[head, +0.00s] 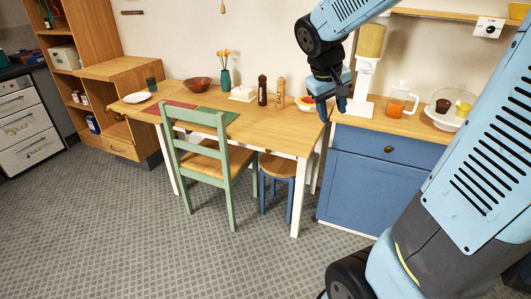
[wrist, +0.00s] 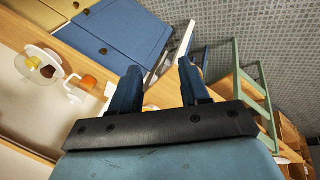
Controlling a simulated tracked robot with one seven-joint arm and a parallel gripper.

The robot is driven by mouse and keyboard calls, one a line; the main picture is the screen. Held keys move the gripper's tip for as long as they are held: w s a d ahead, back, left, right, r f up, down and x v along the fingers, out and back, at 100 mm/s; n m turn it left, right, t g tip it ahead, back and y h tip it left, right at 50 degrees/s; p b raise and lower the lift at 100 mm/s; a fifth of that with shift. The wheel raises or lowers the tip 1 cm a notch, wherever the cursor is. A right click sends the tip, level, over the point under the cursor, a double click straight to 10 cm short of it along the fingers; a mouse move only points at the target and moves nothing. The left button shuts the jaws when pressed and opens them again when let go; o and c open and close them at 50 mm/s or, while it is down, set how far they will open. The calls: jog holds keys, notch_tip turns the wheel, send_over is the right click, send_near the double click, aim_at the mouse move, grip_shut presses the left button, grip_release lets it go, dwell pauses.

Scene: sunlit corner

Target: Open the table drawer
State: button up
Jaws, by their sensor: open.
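The wooden table (head: 190,97) with white legs stands against the wall in the head view. I cannot make out a drawer front or handle on its front side; the green chair (head: 195,160) hides part of that side. My gripper (head: 331,108) is open and empty, above the gap between the table's right end and the blue cabinet. In the wrist view my gripper (wrist: 160,76) shows two dark fingers spread apart with nothing between them. The blue cabinet (head: 360,187) has a closed drawer (head: 360,143) with a round knob (head: 388,149).
A blue stool (head: 277,168) stands under the table. Bottles, a vase (head: 225,80), a bowl (head: 197,84) and a plate (head: 137,97) are on the tabletop. A jug (head: 398,102) and a cake stand (head: 447,117) stand on the cabinet. The floor (head: 130,230) in front is clear.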

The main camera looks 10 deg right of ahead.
jog(key=w+f+n+t+h, duration=0.1)
jog(key=w+f+n+h, duration=0.25)
jog(key=w+f, duration=0.75)
jog(key=w+f+n+h, duration=0.2)
jog(key=w+f+h, duration=0.45)
jog(key=w, duration=0.85)
jog(key=n+t+y, duration=0.3)
jog(key=n+t, duration=0.8)
jog(key=n, duration=0.2)
send_near(268, 151)
jog(key=x, duration=1)
jog(key=shift+w, duration=0.15)
jog(key=shift+c, duration=0.4)
grip_shut()
